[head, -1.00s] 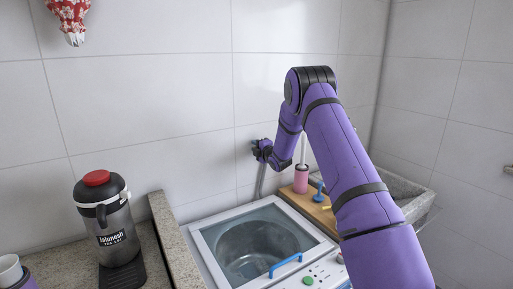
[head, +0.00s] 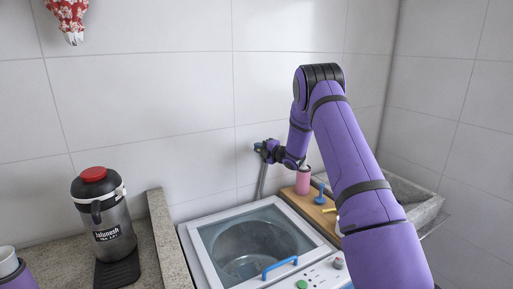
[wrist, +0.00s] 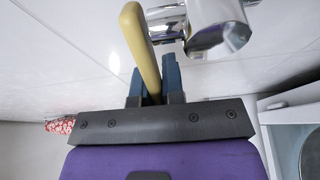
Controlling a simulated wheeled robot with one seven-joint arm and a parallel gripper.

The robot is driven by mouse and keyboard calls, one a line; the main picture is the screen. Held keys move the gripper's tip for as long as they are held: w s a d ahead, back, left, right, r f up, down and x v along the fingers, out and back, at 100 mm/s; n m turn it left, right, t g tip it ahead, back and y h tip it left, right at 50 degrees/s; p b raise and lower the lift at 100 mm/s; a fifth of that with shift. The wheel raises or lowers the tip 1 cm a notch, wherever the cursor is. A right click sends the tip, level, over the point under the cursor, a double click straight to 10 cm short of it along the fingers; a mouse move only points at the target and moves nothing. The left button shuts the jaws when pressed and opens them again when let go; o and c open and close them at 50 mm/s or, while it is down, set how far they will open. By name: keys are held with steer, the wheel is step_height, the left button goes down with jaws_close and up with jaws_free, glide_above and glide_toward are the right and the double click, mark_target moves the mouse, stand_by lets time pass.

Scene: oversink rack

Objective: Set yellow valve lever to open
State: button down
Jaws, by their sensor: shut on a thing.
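The yellow valve lever (wrist: 141,45) shows in the wrist view as a rounded bar running down between the two blue fingers of my gripper (wrist: 153,80). The fingers are shut on its lower part. A chrome valve body (wrist: 215,28) sits just right of the lever, against the white tiled wall. In the head view my gripper (head: 259,147) is at the wall above the washing machine. The lever and valve cannot be made out there, as the gripper and wrist cover that spot.
Below stands a top-loading washer (head: 205,250) with a blue handle (head: 280,267). A pink bottle (head: 303,180) stands on a wooden board (head: 322,222) near a stone sink (head: 420,203). A jug (head: 112,235) with a red cap stands on the left counter.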

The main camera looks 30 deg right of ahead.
steer(key=n+g+y, duration=0.1)
steer(key=y, duration=0.1)
steer(key=s+n+g+y, duration=0.1)
steer(key=n+y, duration=0.1)
steer(key=s+n+g+y, duration=0.1)
steer(key=y, duration=0.1)
steer(key=shift+s+d+n+g, duration=0.2)
steer(key=shift+d+n+g, duration=0.1)
steer(key=shift+d, duration=0.1)
steer(key=shift+s+d+n+g+y, duration=0.2)
steer(key=shift+s+n+g+y, duration=0.15)
steer(key=shift+n+g+y, duration=0.55)
steer(key=shift+s+d+n+g+y, duration=0.3)
steer(key=shift+n+g+y, duration=0.4)
steer(key=shift+g, duration=0.4)
steer(key=shift+s+d+n+g+y, duration=0.15)
steer(key=shift+s+n+g+y, duration=0.2)
steer(key=shift+n+g+y, duration=0.55)
steer(key=c, duration=1.2)
jaws_free()
steer(key=shift+d, duration=0.1)
steer(key=shift+v, duration=3.65)
